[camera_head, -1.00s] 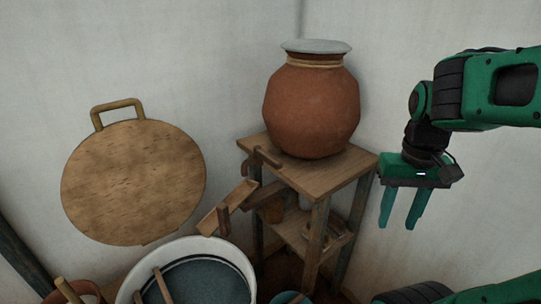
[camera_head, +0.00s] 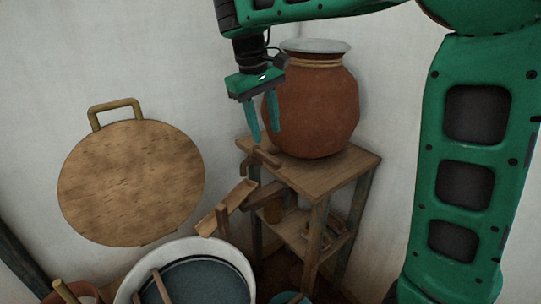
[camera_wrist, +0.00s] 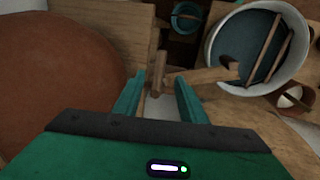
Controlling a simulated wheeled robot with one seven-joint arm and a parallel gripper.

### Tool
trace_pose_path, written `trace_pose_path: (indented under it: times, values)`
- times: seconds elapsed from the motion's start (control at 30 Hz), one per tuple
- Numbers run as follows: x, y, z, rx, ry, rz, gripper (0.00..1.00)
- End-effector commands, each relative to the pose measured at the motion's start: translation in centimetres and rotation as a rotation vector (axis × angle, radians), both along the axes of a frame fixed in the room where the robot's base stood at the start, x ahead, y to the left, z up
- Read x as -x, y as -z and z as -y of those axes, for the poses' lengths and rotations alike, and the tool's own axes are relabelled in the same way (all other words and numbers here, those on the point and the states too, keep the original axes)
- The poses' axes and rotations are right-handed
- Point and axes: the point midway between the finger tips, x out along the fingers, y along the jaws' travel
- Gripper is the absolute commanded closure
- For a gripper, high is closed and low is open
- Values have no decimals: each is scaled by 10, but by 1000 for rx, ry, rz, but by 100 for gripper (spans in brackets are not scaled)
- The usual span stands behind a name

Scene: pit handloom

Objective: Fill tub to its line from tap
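The wooden tap (camera_head: 262,157) with a crosswise handle sticks out at the foot of the clay pot (camera_head: 315,110); the handle also shows in the wrist view (camera_wrist: 158,76). A wooden chute (camera_head: 228,207) slopes below it toward the white tub (camera_head: 192,241). The tub holds dark bluish liquid with sticks in it; its rim also shows in the wrist view (camera_wrist: 214,68). I cannot make out the fill line or any flow from the tap. My gripper (camera_head: 265,137) is open and empty, pointing down just above the tap handle, which appears between its fingers in the wrist view.
The pot stands on a wooden stand (camera_head: 320,178) with a lower shelf of small objects. A round wooden board (camera_head: 130,182) with a handle leans on the wall at left. A clay bowl (camera_head: 82,292) is at lower left. The wall is close behind.

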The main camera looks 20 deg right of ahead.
Motion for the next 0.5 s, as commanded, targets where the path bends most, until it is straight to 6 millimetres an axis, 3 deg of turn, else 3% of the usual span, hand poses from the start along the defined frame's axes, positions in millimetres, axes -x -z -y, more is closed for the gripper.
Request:
trace_pose_path:
  times: [0.3,0.5]
  values:
    - [-2,55,11,0,1,-3,62]
    - [-4,80,16,0,2,-2,62]
